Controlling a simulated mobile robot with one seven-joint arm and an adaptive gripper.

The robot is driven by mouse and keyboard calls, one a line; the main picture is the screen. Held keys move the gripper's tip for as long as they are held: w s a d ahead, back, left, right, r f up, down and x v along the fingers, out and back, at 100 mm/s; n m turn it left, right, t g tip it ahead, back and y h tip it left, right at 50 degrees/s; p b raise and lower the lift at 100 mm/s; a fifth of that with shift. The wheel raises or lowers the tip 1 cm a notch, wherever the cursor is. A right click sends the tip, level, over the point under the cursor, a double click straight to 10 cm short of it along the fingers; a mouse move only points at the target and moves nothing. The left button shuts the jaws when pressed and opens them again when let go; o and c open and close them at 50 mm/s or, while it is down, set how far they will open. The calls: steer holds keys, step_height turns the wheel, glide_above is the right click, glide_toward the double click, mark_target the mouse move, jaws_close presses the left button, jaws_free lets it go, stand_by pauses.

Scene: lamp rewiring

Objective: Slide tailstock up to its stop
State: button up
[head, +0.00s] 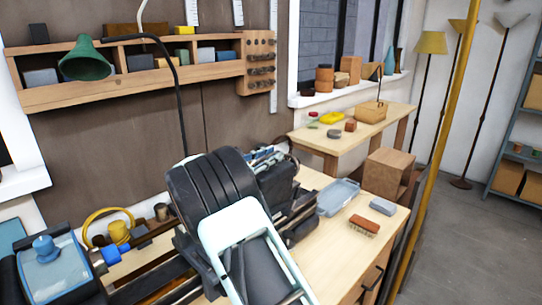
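A dark lathe-like machine with long rails (150,285) lies along the workbench (385,222). A dark block (277,183) stands at its far right end, partly behind my arm. Blue and yellow parts (116,240) sit by the left part of the rails. I cannot tell for sure which part is the tailstock, and no stop can be made out. My arm, with dark ribbed and pale sections, covers the middle of the machine. My gripper's fingers cannot be seen.
A grey-blue tray (338,197), a brush (364,224) and a grey block (383,206) lie on the bench's right side. A blue machine (52,265) is at far left. A yellow pole (437,150) rises at the right. A green lamp shade (85,62) hangs by the shelf.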

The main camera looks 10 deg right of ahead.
jaws_close()
steer(key=v, duration=1.5)
steer(key=shift+s+a+f, duration=0.1)
steer(key=shift+a, duration=0.1)
steer(key=shift+o, duration=1.3)
jaws_free()
steer(key=shift+s+a, duration=0.15)
